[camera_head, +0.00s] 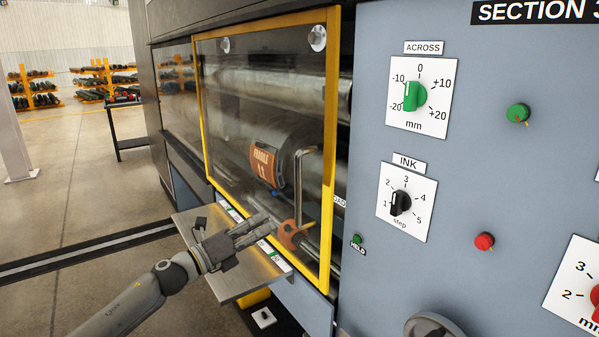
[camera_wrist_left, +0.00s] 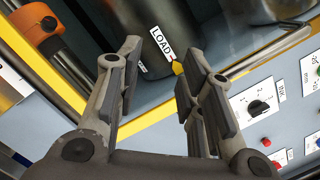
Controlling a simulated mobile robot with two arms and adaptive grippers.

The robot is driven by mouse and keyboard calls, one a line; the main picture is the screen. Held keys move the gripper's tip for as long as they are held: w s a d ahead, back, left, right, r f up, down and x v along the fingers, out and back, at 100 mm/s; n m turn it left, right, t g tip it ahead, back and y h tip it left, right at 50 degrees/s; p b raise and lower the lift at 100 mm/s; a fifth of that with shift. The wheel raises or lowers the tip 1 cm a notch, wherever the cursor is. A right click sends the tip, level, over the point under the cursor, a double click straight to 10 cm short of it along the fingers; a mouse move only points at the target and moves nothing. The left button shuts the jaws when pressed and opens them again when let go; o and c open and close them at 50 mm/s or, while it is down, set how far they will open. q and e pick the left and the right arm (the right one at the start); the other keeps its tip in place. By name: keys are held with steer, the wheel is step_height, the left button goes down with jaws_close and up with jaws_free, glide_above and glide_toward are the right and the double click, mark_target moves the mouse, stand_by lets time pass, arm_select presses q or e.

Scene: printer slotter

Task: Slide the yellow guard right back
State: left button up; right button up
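The yellow guard (camera_head: 331,150) is a clear panel in a yellow frame, standing upright across the front of the press rollers in the head view. Part of its yellow frame seems to show in the left wrist view (camera_wrist_left: 62,92). My left gripper (camera_head: 262,225) is in front of the panel's lower part, above a metal shelf. In the left wrist view the two fingers (camera_wrist_left: 157,56) stand apart with nothing between them. I cannot tell whether a fingertip touches the guard. My right gripper is not in view.
A bent silver bar (camera_head: 301,165) and an orange clamp (camera_head: 289,236) show at the panel's lower right. The metal shelf (camera_head: 240,284) juts out below. A blue-grey console (camera_head: 460,170) with knobs stands right. Open floor (camera_head: 70,215) lies left.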

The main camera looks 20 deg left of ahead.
mark_target(298, 177)
arm_select(q)
steer(key=s+d+r+m+g+h, duration=0.1)
steer(key=s+r+m+g+h, duration=0.15)
steer(key=r+m, duration=0.4)
steer(key=s+d+r+m+g+h, duration=0.1)
steer(key=s+r+m+g, duration=0.1)
steer(key=s+r+m, duration=0.35)
steer(key=shift+m, duration=0.4)
steer(key=p+x, duration=0.2)
steer(key=x, duration=0.2)
steer(key=w+p+x, duration=0.1)
steer(key=x, duration=0.2)
steer(key=a+r+p+x, duration=0.1)
steer(key=p+x, duration=0.1)
steer(key=x, duration=0.2)
steer(key=shift+w+d+r+p, duration=0.1)
steer(key=shift+w+p, duration=0.25)
steer(key=shift+w, duration=0.05)
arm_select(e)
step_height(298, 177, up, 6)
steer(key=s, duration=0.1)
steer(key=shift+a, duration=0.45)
arm_select(q)
steer(key=c, duration=0.6)
jaws_close()
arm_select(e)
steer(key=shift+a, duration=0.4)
